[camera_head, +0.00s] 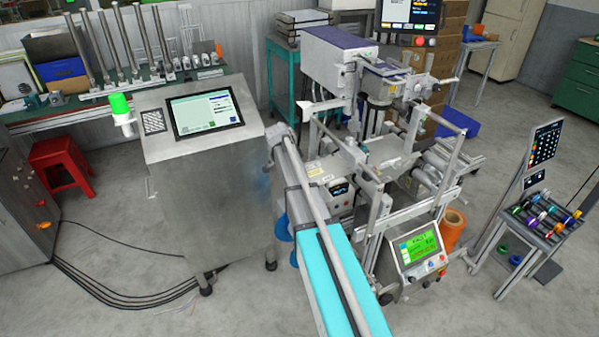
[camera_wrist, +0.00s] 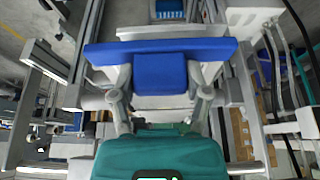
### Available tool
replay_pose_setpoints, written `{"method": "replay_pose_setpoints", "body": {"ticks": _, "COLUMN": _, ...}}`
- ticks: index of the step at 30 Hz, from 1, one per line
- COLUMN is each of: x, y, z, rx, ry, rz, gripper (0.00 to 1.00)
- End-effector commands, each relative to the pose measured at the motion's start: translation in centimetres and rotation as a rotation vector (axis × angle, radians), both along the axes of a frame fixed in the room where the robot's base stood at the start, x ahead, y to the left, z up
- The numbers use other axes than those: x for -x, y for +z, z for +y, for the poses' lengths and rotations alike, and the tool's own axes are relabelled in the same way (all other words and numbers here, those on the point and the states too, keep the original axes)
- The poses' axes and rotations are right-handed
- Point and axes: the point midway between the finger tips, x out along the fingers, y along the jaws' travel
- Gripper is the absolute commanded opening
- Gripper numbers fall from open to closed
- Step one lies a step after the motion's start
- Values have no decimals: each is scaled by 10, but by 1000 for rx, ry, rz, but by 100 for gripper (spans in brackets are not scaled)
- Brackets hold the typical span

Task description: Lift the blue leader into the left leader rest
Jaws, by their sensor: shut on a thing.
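The blue leader (camera_wrist: 160,70) fills the upper middle of the wrist view, as a wide blue bar with a squarer blue block at its centre. My gripper (camera_wrist: 160,82), with a teal body and two grey fingers, is shut on it, one finger on each side of the central block. The bar reaches well past both fingers and lies level across the picture. I cannot pick out the gripper or the leader with certainty in the head view. I cannot tell which part is the left leader rest.
A machine with grey metal frames (camera_head: 405,215) stands in the middle, with a green-screen panel (camera_head: 418,245) in front. A steel cabinet (camera_head: 210,180) with a screen stands left. A small stand (camera_head: 540,240) with several coloured rolls is at right. Bare floor lies between.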

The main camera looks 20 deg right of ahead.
Motion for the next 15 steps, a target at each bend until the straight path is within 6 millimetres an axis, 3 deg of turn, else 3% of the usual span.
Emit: {"method": "replay_pose_setpoints", "body": {"ticks": 15, "x": 1, "y": 10, "z": 14, "rx": 0, "ry": 1, "rz": 0, "gripper": 6}}
